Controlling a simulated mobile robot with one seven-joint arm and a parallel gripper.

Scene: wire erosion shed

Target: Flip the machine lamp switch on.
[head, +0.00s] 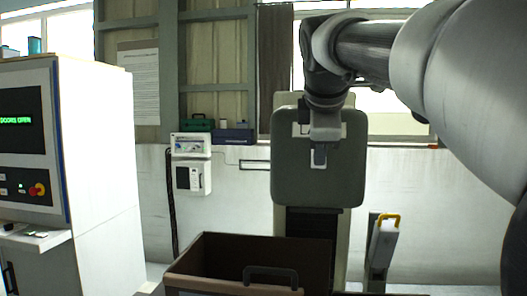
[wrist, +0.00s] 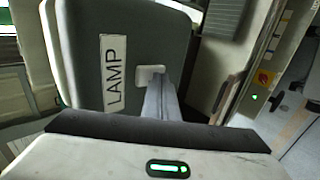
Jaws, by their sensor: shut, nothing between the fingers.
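A white label reading LAMP (wrist: 114,72) is on a dark grey rounded panel (wrist: 80,45) in the wrist view. Beside the label is a small pale switch plate (wrist: 146,75). My gripper (wrist: 160,88) is shut and empty, with its fingertips at the right part of this plate. The fingers cover part of it, so I cannot tell the switch's position or whether they touch it. In the head view, my gripper (head: 319,158) is in front of the grey panel (head: 290,187), and the label is not readable.
A brown open crate (head: 215,250) stands in front, below the panel. A control cabinet (head: 100,150) with a screen reading DOORS OPEN is at the left. A yellow-handled item (head: 384,240) stands right of the panel.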

